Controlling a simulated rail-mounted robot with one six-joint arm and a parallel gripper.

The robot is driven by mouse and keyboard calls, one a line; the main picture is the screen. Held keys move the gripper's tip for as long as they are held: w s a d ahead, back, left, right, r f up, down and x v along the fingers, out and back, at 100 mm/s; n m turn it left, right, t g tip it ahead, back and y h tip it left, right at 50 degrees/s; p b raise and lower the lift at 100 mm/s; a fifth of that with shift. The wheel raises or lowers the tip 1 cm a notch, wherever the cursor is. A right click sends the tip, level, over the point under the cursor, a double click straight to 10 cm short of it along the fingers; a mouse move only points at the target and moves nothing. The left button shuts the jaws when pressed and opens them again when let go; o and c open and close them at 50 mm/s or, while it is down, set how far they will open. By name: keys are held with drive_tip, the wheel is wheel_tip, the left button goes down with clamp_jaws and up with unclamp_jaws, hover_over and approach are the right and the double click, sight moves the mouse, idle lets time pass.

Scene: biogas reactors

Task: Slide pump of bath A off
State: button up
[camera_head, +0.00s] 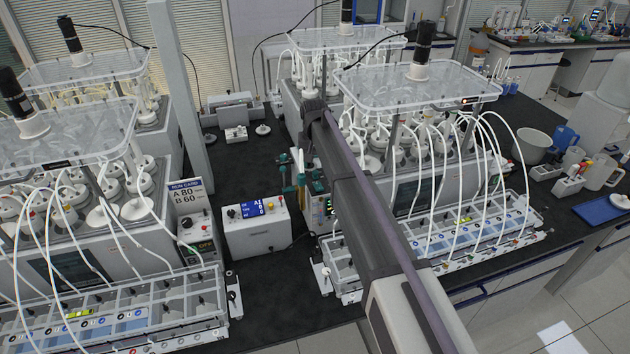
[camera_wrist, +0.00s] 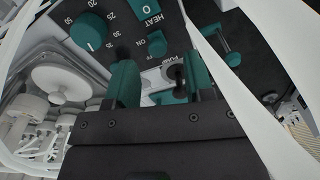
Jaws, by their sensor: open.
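In the wrist view, the bath's control panel (camera_wrist: 145,25) faces me at an angle. A slider labelled PUMP (camera_wrist: 179,74), with a dark knob on a pale plate, sits between the teal fingers of my gripper (camera_wrist: 160,72), nearer the right finger. The fingers are open and apart. I cannot tell whether either one touches the slider. The slider's on or off position is unclear. In the head view, my gripper (camera_head: 298,182) is at the left end of the right-hand front reactor unit, by its panel (camera_head: 328,208). No letter A is legible on this panel.
On the same panel are a teal temperature dial (camera_wrist: 89,31) and a teal HEAT switch (camera_wrist: 157,44). White tubes cross close to the wrist camera. In the head view, a control box (camera_head: 256,228) stands left of my gripper, and a sign (camera_head: 187,196) reads A 80, B 60.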

sight(315, 171)
drive_tip(key=f, duration=0.1)
drive_tip(key=f+b, duration=0.1)
drive_tip(key=f, duration=0.1)
drive_tip(key=shift+w+d+f, duration=0.1)
drive_tip(key=shift+d+f, duration=0.05)
drive_tip(key=shift+d, duration=0.05)
clamp_jaws()
